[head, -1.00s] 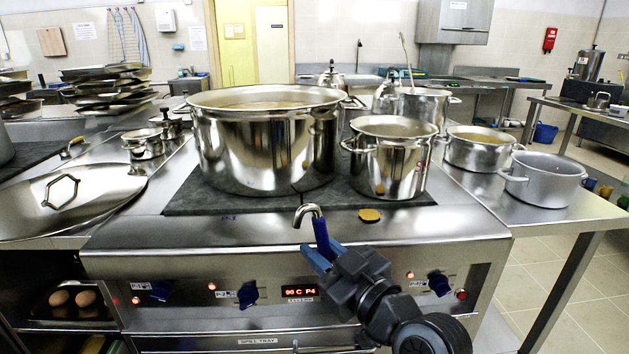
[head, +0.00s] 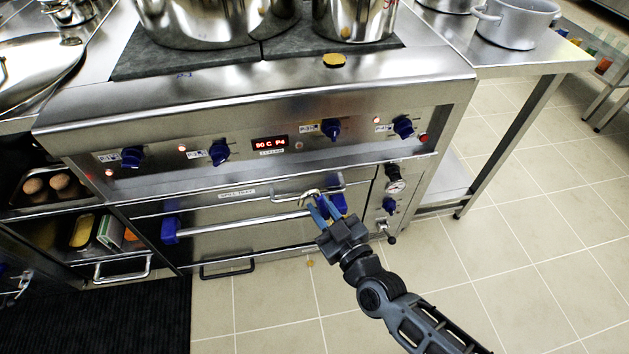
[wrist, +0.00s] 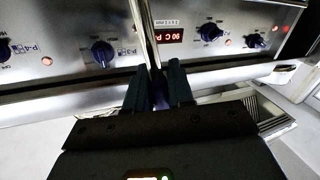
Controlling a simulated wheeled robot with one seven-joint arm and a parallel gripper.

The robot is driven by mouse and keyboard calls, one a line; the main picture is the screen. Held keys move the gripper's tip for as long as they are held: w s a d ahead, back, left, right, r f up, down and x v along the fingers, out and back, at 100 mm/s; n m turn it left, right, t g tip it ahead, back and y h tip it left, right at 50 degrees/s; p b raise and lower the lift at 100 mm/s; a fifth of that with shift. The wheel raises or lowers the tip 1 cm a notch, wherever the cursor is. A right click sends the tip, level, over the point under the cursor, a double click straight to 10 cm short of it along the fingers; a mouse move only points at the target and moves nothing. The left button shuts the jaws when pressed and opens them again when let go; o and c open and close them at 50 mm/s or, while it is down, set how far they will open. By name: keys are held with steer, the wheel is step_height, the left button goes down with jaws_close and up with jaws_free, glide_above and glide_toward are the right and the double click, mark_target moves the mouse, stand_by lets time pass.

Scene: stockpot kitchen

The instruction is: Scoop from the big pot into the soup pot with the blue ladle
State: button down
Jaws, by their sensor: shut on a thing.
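My gripper (head: 322,208) is shut on the blue ladle in front of the stove's lower front. The ladle's hooked metal end (head: 310,194) shows just above my fingers. In the wrist view, its metal shaft (wrist: 147,35) runs up from between my fingers (wrist: 158,88). I cannot see the ladle's bowl. The big steel pot (head: 200,22) stands on the dark stove top, cut off by the top edge. A smaller steel pot (head: 350,18) stands right of it. A grey two-handled pot (head: 518,28) stands on the right side table. I cannot tell which is the soup pot.
The stove front has blue knobs (head: 219,152), a red display (head: 270,144) and a long bar handle (head: 240,219) close to my gripper. An orange spot (head: 334,61) lies on the stove's front ledge, another (head: 310,264) on the floor. The tiled floor at right is clear.

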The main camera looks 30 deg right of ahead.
steer(key=f, duration=0.1)
steer(key=s+f, duration=0.1)
steer(key=shift+s+d+f, duration=0.1)
steer(key=shift+d+f, duration=0.1)
steer(key=shift+f, duration=0.2)
steer(key=shift+s+f, duration=0.25)
